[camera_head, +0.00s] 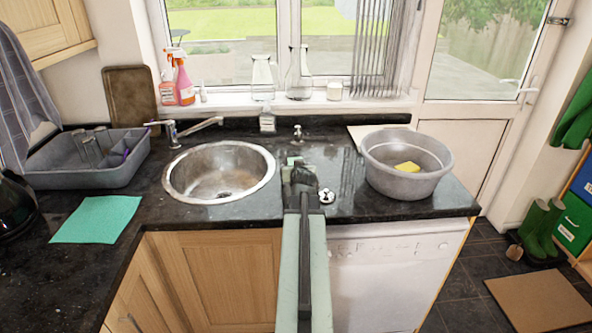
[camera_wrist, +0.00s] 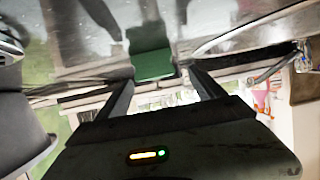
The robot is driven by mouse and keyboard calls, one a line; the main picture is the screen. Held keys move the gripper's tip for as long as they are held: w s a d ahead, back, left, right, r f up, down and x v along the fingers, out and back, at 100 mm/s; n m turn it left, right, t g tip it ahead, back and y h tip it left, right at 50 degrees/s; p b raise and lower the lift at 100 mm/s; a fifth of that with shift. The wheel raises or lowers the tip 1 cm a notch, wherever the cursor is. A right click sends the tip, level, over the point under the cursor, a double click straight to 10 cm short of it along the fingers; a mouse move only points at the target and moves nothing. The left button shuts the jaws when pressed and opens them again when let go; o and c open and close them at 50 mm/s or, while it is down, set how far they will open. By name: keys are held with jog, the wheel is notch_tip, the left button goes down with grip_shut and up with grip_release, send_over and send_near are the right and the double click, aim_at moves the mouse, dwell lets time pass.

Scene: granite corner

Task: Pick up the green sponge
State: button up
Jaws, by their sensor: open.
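The green sponge (camera_wrist: 152,58) shows dark green in the wrist view, lying on the dark worktop ahead of my gripper (camera_wrist: 163,76). It is roughly in line with the gap between the two fingers, and I see no finger closed on it. In the head view my gripper (camera_head: 300,176) is over the worktop just right of the sink. A small pale green patch, likely the sponge (camera_head: 294,160), shows just behind it; my gripper hides the rest. My gripper is open and empty.
A round steel sink (camera_head: 220,172) is to the left and a grey basin (camera_head: 407,178) with a yellow sponge (camera_head: 408,167) to the right. A small black-and-white object (camera_head: 326,196) is close by. A teal cloth (camera_head: 97,219) and a dish rack (camera_head: 87,170) are far left.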

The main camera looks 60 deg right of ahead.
jog(key=b+x, duration=0.2)
jog(key=x, duration=0.3)
jog(key=shift+d, duration=0.25)
jog(key=shift+s+a+r, duration=0.1)
jog(key=shift+r, duration=0.1)
jog(key=c, duration=1.4)
notch_tip(320, 180, up, 10)
jog(key=p, duration=1)
jog(key=shift+r+p, duration=0.15)
jog(key=shift+p, duration=0.15)
